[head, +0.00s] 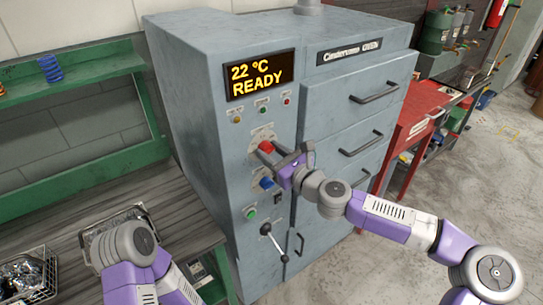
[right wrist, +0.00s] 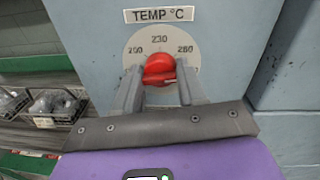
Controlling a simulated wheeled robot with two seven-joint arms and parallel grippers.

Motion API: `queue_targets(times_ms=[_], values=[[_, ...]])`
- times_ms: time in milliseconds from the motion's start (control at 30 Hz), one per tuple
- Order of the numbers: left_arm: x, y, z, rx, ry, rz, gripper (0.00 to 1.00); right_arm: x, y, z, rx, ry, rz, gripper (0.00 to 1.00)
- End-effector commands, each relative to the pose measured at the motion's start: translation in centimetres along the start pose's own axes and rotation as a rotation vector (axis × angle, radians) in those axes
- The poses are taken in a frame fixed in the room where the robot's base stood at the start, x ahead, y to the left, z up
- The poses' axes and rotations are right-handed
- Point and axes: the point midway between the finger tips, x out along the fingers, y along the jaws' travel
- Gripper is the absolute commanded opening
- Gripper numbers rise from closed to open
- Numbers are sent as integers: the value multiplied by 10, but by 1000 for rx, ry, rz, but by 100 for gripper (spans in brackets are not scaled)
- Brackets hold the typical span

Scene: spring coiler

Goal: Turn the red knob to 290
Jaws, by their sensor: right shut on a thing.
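The red knob (head: 265,147) is on the front of the grey machine (head: 205,110), below the display (head: 260,76), which reads 22 °C READY. In the right wrist view the knob (right wrist: 159,68) sits on a round dial (right wrist: 140,42) under a TEMP °C label (right wrist: 160,15). The dial shows 200, 230 and what looks like 260; I cannot read the knob's exact setting. My right gripper (right wrist: 160,76) is shut on the knob, one finger on each side; it also shows in the head view (head: 273,154). Only my left arm's links show at bottom left.
A blue knob (head: 267,183), a green button (head: 250,212) and a lever (head: 266,229) lie below the red knob. Drawers with handles (head: 375,93) are to the right. Wire baskets (head: 25,275) stand on the bench at left. A red table (head: 410,120) stands at right.

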Motion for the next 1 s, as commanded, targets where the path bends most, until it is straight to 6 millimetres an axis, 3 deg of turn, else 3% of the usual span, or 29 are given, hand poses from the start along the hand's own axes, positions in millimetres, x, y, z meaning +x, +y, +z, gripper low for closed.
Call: queue_targets(times_ms=[400,1000], values=[[13,-5,-1,0,0,0,43,0,-2,2,243,-23,-9,10],[14,-5,-1,0,0,0,43,0,-3,3,300,-26,-9,10]])
